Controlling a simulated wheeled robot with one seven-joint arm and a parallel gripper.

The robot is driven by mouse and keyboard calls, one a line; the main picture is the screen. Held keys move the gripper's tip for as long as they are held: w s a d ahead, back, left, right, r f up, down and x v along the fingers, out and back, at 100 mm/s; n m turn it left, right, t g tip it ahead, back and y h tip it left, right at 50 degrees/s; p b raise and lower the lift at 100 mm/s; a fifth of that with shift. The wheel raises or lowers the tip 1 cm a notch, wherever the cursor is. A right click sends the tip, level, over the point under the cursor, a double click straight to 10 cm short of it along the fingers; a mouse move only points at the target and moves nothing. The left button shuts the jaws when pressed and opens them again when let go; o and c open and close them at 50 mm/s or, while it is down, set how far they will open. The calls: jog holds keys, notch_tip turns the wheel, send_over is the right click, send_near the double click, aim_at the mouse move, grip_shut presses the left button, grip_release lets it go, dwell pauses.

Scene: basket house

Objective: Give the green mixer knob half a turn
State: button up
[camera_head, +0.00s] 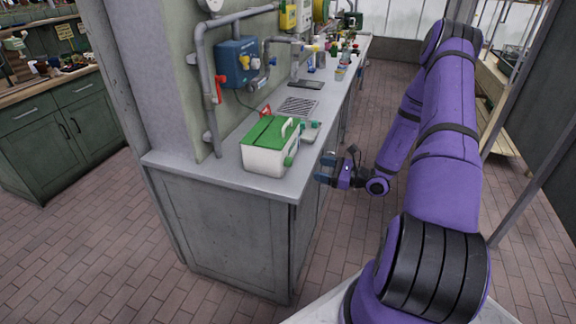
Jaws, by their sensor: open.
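A small green knob-like part (290,160) shows at the right front corner of a white box with a green lid (265,152) on the grey counter. Another small green part (303,125) sits by a grey fitting just behind the box. I cannot tell which of these, if either, is the mixer knob. My gripper (325,170) is open, with its blue-tipped fingers pointing left toward the counter's right edge. It looks empty and appears apart from both green parts. My purple arm reaches in from the right.
A drain grille (297,106) and several small items lie farther back. The brick floor right of the counter is clear.

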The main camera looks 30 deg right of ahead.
aim_at(289, 162)
jog(key=shift+m+t, duration=0.3)
jog(key=x, duration=0.7)
jog(key=f+x, duration=0.1)
jog(key=x, duration=0.2)
jog(key=shift+w+f, duration=0.1)
jog(key=shift+w, duration=0.25)
jog(key=c, duration=0.9)
